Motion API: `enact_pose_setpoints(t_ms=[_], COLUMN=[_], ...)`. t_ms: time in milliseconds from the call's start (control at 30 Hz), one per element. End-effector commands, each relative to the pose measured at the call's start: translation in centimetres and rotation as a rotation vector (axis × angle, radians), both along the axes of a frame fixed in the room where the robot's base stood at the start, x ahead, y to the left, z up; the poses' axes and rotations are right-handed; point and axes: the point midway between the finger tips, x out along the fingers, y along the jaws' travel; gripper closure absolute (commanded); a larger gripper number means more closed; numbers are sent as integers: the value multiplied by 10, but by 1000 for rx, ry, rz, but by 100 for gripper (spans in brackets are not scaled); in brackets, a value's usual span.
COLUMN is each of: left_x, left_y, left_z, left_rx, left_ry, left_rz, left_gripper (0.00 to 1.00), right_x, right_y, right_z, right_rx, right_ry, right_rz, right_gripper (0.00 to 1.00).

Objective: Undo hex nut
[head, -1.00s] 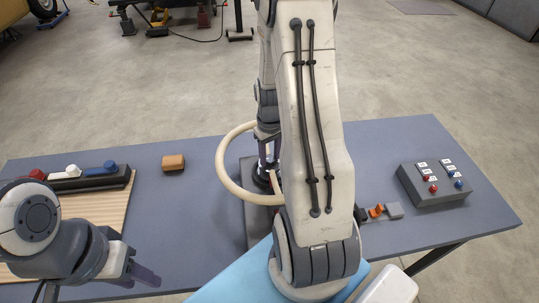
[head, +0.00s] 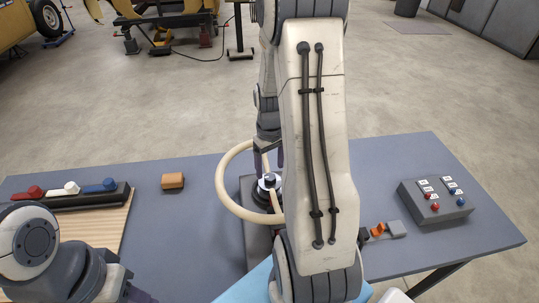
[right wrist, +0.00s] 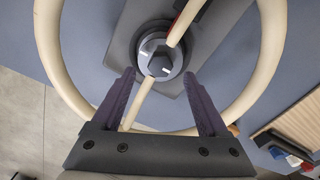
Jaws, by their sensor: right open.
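The hex nut (head: 269,179) is a small dark hexagon at the hub of a cream handwheel (head: 221,183). In the right wrist view the nut (right wrist: 158,64) sits in a grey collar with white marks, at the centre of the wheel (right wrist: 48,50). My right gripper (head: 268,160) is just above the hub in the head view. In the wrist view its purple fingers (right wrist: 159,74) are open, one toward each side of the nut and apart from it, with nothing held. My left gripper (head: 140,296) is mostly cut off at the bottom edge.
The wheel stands on a dark base on the blue-grey table. A button box (head: 435,203) is at the right, an orange-brown block (head: 173,181) left of the wheel. A rack with red, white and blue handles (head: 68,197) is at far left. My right arm hides the table's middle.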

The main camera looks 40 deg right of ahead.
Motion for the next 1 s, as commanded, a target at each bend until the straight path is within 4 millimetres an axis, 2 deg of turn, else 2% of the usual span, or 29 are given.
enact_pose_setpoints(t_ms=[33,200,400,1000], left_x=[0,0,0,0], left_y=[0,0,0,0], left_z=[-3,-6,-8,-8], left_rx=[0,0,0,0], left_ry=[0,0,0,0], left_rz=[0,0,-1,0], left_gripper=[57,57,57,57], right_x=[2,1,1,0], right_y=[-1,-1,0,0], right_z=[11,44,66,70], right_rx=[-5,-4,-1,0], right_ry=[-7,-6,-3,0], right_rz=[0,0,0,0], right_gripper=[23,23,23,23])
